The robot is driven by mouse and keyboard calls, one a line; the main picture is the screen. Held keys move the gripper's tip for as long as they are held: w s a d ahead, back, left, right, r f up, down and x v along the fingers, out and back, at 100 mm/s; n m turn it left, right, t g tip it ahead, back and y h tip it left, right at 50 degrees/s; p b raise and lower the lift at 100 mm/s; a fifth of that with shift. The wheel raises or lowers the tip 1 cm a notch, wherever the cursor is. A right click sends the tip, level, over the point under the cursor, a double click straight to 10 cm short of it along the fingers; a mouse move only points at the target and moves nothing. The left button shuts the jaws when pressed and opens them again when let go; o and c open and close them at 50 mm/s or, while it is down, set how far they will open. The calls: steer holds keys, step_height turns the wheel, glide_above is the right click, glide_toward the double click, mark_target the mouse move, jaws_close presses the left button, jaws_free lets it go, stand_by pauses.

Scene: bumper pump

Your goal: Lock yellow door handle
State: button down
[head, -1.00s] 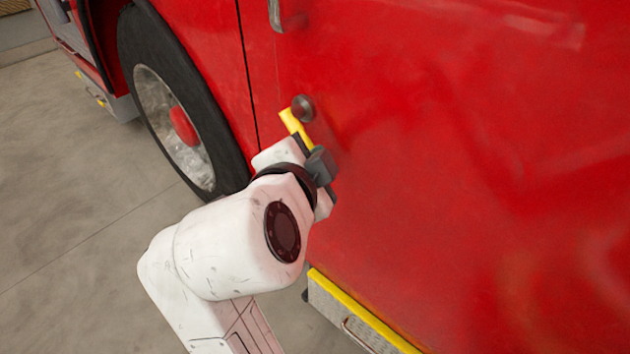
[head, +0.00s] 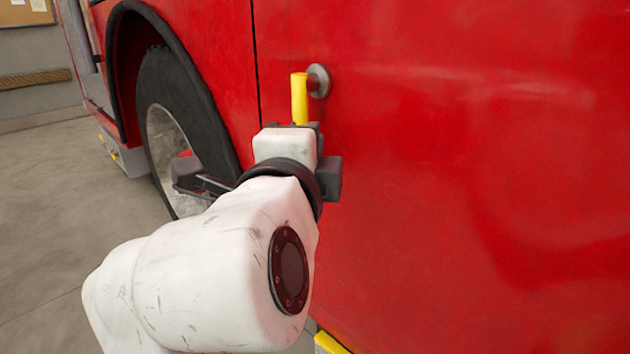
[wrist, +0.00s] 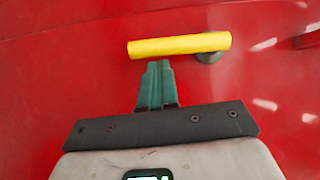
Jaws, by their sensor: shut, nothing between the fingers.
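The yellow door handle (head: 299,98) is a short bar on the red door (head: 450,150). In the head view it hangs upright beside its round grey mount (head: 319,80), its lower end partly hidden by my gripper. In the wrist view the yellow handle (wrist: 180,45) lies across the picture, with the grey mount (wrist: 208,57) behind its right end. My gripper (wrist: 157,66) is shut and empty. Its green fingertips are just below the bar near its left half; I cannot tell whether they touch it. In the head view my fingers are hidden behind the wrist.
A vehicle wheel (head: 160,140) in its arch is left of the door, past a vertical seam. A yellow-edged step (head: 328,344) is below the door. Open floor (head: 60,210) lies at the left. The door face right of the handle is clear.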

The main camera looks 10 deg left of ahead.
steer(key=shift+w+a+f+m+t+b, duration=0.25)
steer(key=shift+m+b, duration=0.25)
steer(key=shift+b, duration=0.65)
steer(key=shift+a+r, duration=0.1)
